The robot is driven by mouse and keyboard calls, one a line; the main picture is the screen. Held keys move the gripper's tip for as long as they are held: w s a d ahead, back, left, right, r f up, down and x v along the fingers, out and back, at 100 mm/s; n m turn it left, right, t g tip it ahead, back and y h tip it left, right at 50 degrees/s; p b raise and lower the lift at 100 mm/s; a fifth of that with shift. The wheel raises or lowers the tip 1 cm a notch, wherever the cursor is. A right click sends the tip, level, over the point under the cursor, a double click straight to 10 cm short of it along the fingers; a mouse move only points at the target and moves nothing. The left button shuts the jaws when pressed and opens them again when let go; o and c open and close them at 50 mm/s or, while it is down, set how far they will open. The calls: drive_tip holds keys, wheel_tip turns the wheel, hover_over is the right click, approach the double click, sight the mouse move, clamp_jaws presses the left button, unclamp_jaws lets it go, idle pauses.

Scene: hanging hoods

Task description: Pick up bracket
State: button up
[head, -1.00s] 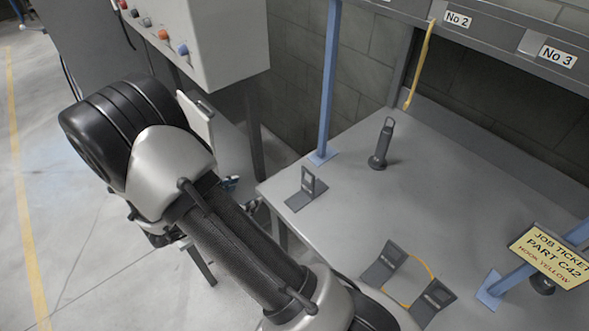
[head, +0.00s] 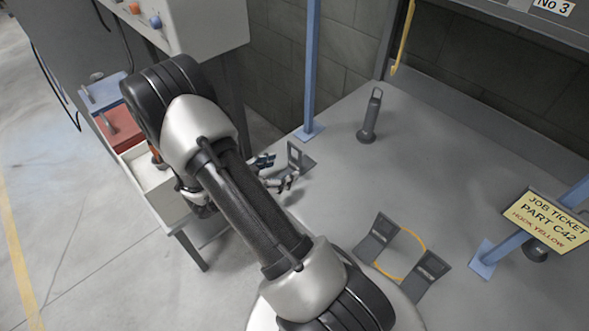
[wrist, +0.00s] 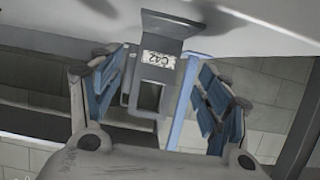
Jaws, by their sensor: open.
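A dark grey bracket (head: 298,158) with an upright, windowed plate stands near the table's left edge, by a blue post. In the wrist view the bracket (wrist: 158,75) is between my fingers and carries a white label reading C42. My gripper (head: 275,172) is open at the bracket's left side, one blue-padded finger to each side. In the wrist view my gripper (wrist: 163,78) shows gaps between the pads and the plate. My arm hides part of the table edge in the head view.
Two more dark brackets (head: 375,238) (head: 428,270) lie on the table (head: 340,190), with a yellow loop (head: 422,247) between them. A dark handled cylinder (head: 370,117) stands farther back. Blue posts (head: 312,70) and a job ticket sign (head: 545,222) rise nearby.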

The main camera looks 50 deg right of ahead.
sight(294, 166)
drive_tip(key=b+x, duration=0.1)
drive_tip(key=x, duration=0.1)
drive_tip(key=b+x, duration=0.1)
drive_tip(key=x, duration=0.1)
drive_tip(key=shift+s+d+f, duration=0.1)
drive_tip(key=shift+s+f, duration=0.05)
drive_tip(key=shift+f, duration=0.25)
drive_tip(key=shift+d+f, duration=0.1)
drive_tip(key=shift+d, duration=0.3)
drive_tip(key=shift+c, duration=0.6)
clamp_jaws()
